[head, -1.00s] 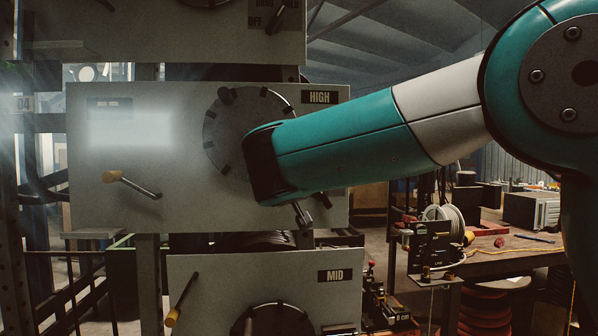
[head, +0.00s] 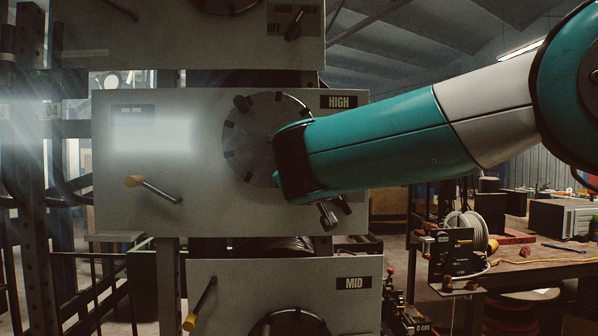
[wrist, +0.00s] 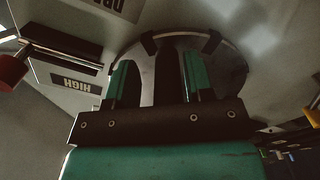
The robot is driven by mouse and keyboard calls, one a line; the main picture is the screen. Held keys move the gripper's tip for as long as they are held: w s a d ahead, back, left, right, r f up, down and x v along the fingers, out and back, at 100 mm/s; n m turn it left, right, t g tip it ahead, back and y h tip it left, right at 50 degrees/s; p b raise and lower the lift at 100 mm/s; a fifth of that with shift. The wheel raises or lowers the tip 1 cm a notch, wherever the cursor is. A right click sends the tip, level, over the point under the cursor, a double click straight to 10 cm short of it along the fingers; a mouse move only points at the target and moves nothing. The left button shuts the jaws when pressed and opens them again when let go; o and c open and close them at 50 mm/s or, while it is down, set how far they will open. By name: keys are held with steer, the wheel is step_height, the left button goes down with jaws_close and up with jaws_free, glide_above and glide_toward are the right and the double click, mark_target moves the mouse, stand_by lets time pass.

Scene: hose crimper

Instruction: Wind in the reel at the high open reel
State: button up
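The HIGH panel (head: 210,215) is a grey plate with a round dark-notched disc (head: 250,150), partly hidden behind my arm. A crank with a yellow grip (head: 134,181) sticks out at its lower left. In the wrist view, my gripper's two green fingers (wrist: 158,80) stand apart before the disc (wrist: 230,65), with nothing seen held. Whether the fingers touch the panel cannot be told.
The MID panel (head: 240,285) is below, with its own yellow-gripped crank (head: 200,305). Another panel (head: 180,30) is above. A bench (head: 540,262) with a cable spool (head: 465,228) stands at the right. Glare covers the HIGH panel's upper left.

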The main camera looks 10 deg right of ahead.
steer(key=shift+s+a+f, duration=0.2)
steer(key=shift+a, duration=0.05)
steer(key=s+a+b, duration=0.1)
steer(key=s+b, duration=0.6)
steer(key=s, duration=1)
steer(key=shift+a+b, duration=0.35)
steer(key=shift+b, duration=0.05)
steer(key=shift+w+r, duration=0.1)
steer(key=s+d+f+n+g+y, duration=0.15)
steer(key=f+g, duration=0.35)
steer(key=f, duration=0.6)
steer(key=s+d+f+g+y, duration=0.1)
steer(key=d+f+g+y, duration=0.2)
steer(key=f, duration=0.8)
steer(key=s+f+g+y, duration=0.1)
steer(key=s+f+g, duration=0.4)
steer(key=s, duration=0.4)
steer(key=s+d+f+g+y, duration=0.1)
steer(key=s+f+g, duration=0.3)
steer(key=s, duration=0.4)
steer(key=shift+s+f+m+g, duration=0.35)
steer(key=shift+f+g, duration=0.05)
steer(key=shift+f, duration=0.4)
